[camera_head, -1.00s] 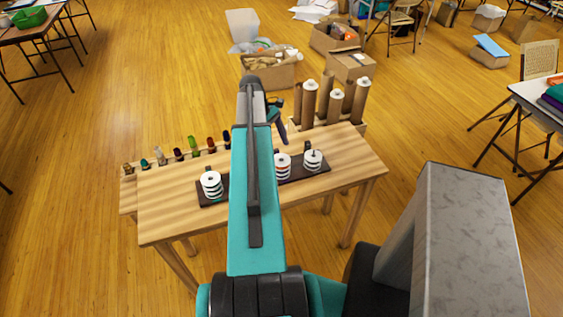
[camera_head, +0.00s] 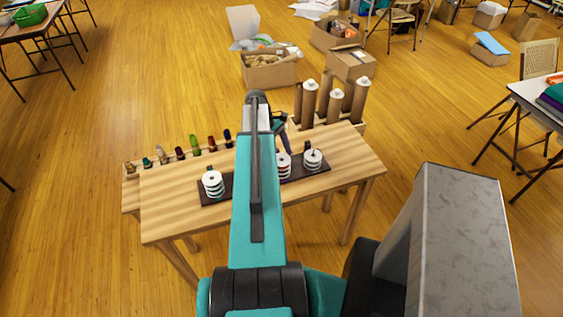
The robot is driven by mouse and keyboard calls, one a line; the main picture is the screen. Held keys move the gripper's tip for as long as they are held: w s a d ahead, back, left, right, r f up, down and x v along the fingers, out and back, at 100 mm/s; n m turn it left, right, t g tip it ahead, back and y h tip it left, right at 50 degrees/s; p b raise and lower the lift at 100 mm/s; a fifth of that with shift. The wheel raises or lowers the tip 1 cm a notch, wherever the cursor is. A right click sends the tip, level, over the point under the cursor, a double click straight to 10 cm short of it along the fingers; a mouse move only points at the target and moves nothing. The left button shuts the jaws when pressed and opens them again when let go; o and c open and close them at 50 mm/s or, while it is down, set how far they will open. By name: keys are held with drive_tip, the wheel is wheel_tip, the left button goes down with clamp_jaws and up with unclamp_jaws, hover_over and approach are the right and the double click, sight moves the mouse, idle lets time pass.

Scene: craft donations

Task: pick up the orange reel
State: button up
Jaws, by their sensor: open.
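White-flanged reels stand in stacks on a dark board (camera_head: 216,198) on the wooden table. The left stack (camera_head: 212,184) shows green bands and the right stack (camera_head: 313,159) dark ones. The middle stack (camera_head: 284,166) shows a reddish-orange band, but my arm partly covers it; I cannot tell for sure which reel is the orange one. My gripper (camera_head: 284,133) shows only in part beyond my teal arm, a dark finger close to the middle stack. It is open, and I see nothing held. My arm hides part of the board.
A row of small coloured items (camera_head: 195,146) lines the table's back left edge. Tall brown tubes with white tops (camera_head: 335,104) stand in a holder at back right. The table's left front (camera_head: 165,210) is clear. Cardboard boxes (camera_head: 268,72) lie on the floor behind.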

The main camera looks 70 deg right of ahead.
sight(284, 161)
drive_tip(key=shift+c, duration=0.4)
drive_tip(key=c, duration=1.1)
drive_tip(key=shift+o, duration=0.2)
drive_tip(key=shift+r, duration=0.1)
drive_tip(key=shift+r+b, duration=0.85)
drive_tip(key=shift+r, duration=0.5)
drive_tip(key=shift+a+r, duration=0.1)
drive_tip(key=shift+r, duration=0.2)
drive_tip(key=w+a+r+b, duration=0.1)
drive_tip(key=w+a+b, duration=0.4)
drive_tip(key=a, duration=0.8)
drive_tip(key=w, duration=0.3)
drive_tip(key=shift+a+r, duration=0.25)
drive_tip(key=shift+a, duration=0.1)
drive_tip(key=shift+r, duration=0.2)
drive_tip(key=shift+r+p, duration=0.25)
drive_tip(key=shift+p, duration=0.45)
